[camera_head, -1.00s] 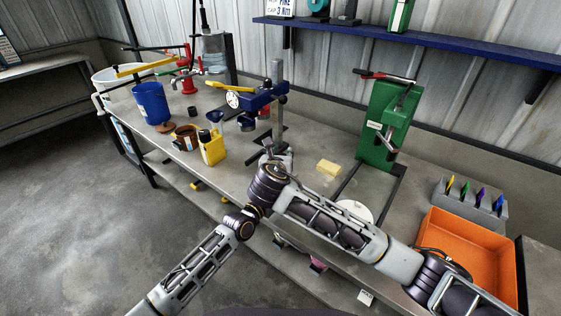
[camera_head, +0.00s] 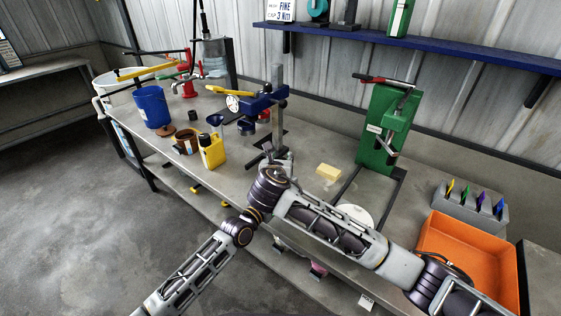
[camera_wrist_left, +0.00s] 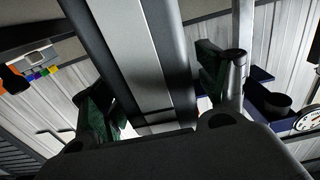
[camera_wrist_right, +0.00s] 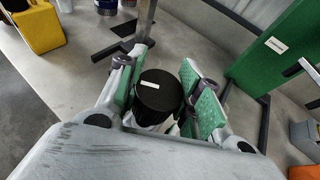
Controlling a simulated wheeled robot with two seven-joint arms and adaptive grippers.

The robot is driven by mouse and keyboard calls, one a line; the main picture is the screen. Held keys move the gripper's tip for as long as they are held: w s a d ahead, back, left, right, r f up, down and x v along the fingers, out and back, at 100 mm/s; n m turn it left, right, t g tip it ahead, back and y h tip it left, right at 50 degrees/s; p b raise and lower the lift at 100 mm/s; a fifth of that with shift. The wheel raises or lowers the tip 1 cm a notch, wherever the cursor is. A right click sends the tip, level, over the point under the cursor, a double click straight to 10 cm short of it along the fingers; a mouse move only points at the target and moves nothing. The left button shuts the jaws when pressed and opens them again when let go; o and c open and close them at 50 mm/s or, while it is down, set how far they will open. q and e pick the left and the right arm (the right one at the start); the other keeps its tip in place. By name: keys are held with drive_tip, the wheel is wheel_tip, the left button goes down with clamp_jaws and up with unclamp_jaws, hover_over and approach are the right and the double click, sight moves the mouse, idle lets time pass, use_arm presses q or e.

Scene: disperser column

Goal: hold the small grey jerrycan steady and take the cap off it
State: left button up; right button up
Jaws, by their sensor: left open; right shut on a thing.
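My right gripper (camera_head: 281,158) is over the bench near the disperser stand, mostly behind its own wrist in the head view. In the right wrist view it is shut on a dark cylinder (camera_wrist_right: 160,90) with a small white label on top. I cannot tell whether this is part of a jerrycan. I cannot make out a grey jerrycan or its cap in any view. My left gripper (camera_wrist_left: 155,92) shows only in its own wrist view. Its green-padded fingers are apart, with a grey and black bar passing in view between them; I see nothing gripped.
A yellow jerrycan (camera_head: 212,152) stands near the bench's front edge, beside a brown round container (camera_head: 186,141). The blue-headed stand (camera_head: 260,100) is behind my right gripper. A green press (camera_head: 382,130) and an orange tray (camera_head: 470,245) are to the right.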

use_arm(q)
drive_tip(key=v, duration=1.1)
idle(0.3)
drive_tip(key=shift+s+a, duration=0.1)
